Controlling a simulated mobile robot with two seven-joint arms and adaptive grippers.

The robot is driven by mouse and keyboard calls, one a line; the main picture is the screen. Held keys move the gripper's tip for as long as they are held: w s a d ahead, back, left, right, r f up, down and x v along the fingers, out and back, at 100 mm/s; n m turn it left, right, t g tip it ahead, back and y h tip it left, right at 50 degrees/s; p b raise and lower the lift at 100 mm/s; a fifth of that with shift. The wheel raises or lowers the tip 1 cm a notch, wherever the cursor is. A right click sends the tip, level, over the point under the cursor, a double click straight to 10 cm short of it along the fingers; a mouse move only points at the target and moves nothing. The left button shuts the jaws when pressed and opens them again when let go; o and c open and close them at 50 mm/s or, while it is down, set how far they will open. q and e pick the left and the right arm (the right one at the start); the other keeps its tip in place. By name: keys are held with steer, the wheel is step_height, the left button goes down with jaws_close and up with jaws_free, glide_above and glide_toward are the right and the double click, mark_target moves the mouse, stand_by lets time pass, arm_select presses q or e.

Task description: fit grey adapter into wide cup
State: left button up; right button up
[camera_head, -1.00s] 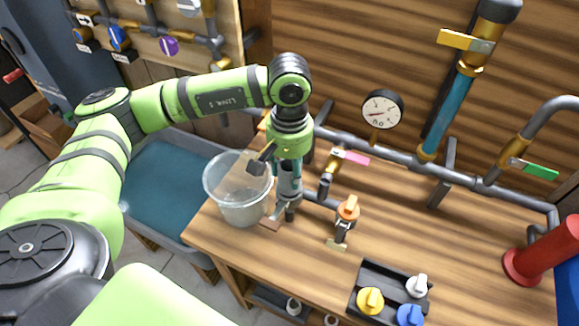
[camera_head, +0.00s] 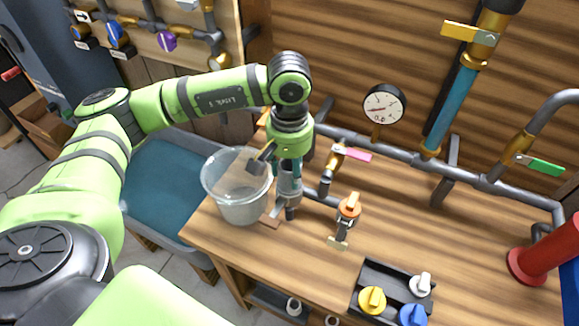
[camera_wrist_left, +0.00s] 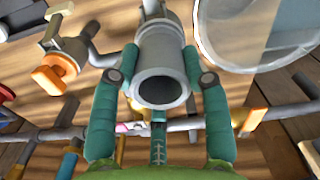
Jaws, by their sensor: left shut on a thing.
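My left gripper (camera_head: 289,163) points down over the wooden bench, just right of the clear bucket. Its teal fingers are shut on the grey adapter (camera_head: 289,184), a hollow grey cylinder. In the left wrist view the fingertips (camera_wrist_left: 160,62) grip both sides of the adapter (camera_wrist_left: 155,45), and its round open end faces the camera. A narrower grey part shows beyond it; whether the two are joined is hidden. I cannot pick out the wide cup for certain; the clear bucket (camera_head: 240,210) is the only wide open vessel near the gripper. My right gripper is not in view.
Grey pipework with a gauge (camera_head: 384,104) runs along the back. An orange-handled valve (camera_head: 349,206) stands right of the gripper. A black tray (camera_head: 362,276) with coloured knobs and a red cylinder (camera_head: 548,250) are farther right. Bare bench (camera_head: 290,255) lies in front.

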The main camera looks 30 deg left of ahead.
arm_select(q)
steer(key=o, duration=1.3)
steer(key=shift+c, duration=0.2)
steer(key=shift+r, duration=0.15)
step_height(320, 180, up, 12)
steer(key=shift+s, duration=0.1)
